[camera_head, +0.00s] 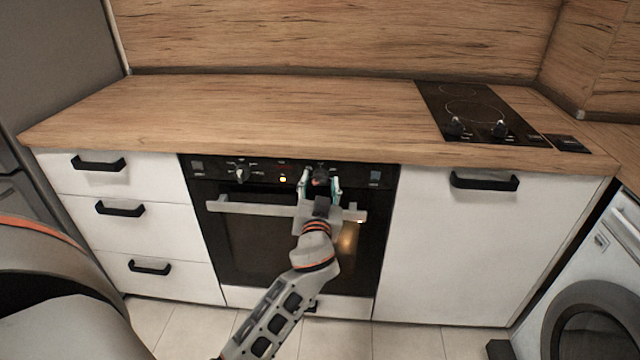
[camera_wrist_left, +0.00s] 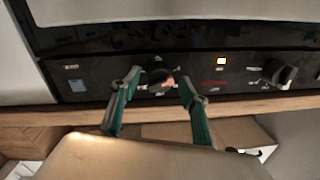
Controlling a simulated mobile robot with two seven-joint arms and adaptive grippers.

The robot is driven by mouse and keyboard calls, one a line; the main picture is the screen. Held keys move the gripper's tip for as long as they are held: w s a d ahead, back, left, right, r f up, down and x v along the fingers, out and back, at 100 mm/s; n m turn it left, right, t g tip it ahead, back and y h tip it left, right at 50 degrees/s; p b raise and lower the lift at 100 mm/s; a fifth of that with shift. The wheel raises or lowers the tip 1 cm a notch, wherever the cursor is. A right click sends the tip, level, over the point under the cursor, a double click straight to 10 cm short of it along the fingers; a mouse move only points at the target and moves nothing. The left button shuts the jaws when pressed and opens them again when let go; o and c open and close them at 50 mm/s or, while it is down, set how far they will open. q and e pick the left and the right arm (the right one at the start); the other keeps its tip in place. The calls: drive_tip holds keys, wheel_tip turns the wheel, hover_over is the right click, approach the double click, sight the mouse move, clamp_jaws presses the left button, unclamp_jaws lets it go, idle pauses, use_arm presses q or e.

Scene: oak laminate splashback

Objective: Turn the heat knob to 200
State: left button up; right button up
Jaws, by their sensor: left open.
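The built-in oven has a black control panel (camera_head: 268,171) with two knobs. The right-hand knob (camera_head: 321,173) sits between the fingers of my left gripper (camera_head: 320,185), which is open. In the left wrist view, where the panel appears upside down, this knob (camera_wrist_left: 158,77) is between the tips of the two green fingers (camera_wrist_left: 155,88), one on each side. Its pointer and scale are too small to read. The other knob (camera_head: 241,173) is to the left and free; it also shows in the left wrist view (camera_wrist_left: 280,73). My right gripper is not in view.
The oven handle (camera_head: 250,207) runs just below the panel, and my left wrist is in front of it. An indicator lamp (camera_head: 283,179) is lit. The wooden worktop (camera_head: 270,110) is clear apart from the cooktop (camera_head: 475,110). A washing machine (camera_head: 590,290) stands at the right.

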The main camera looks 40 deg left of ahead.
use_arm(q)
drive_tip(key=c, duration=1.1)
